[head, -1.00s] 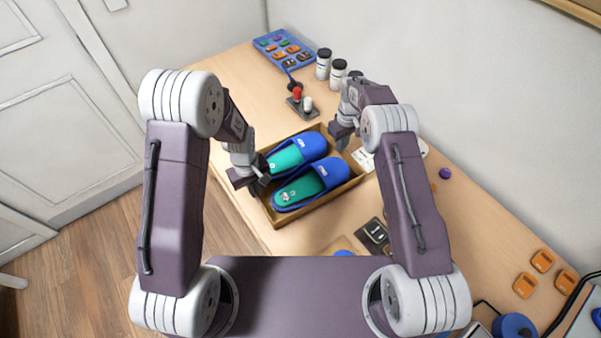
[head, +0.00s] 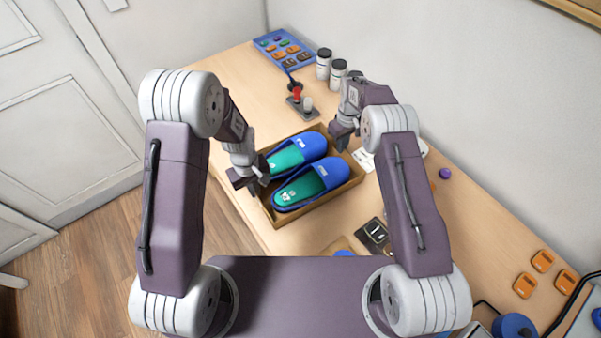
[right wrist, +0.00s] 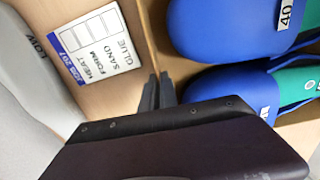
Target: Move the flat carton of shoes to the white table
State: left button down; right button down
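The flat carton (head: 318,206) is a shallow, open brown tray on the wooden bench, holding two blue slippers (head: 326,182) with green insoles. A slipper also shows in the right wrist view (right wrist: 220,28). My left gripper (head: 256,187) is at the carton's left wall and appears shut on it, though its fingertips are partly hidden. My right gripper (head: 342,143) is at the opposite wall. In the right wrist view its dark fingers (right wrist: 158,90) are close together, on either side of that wall. I see no white table.
The wooden bench (head: 225,95) runs along the wall. Orange pieces (head: 525,286) lie at right. Floor is open at left.

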pick_arm(q)
jog(key=shift+r, duration=0.1)
dwell(0.3)
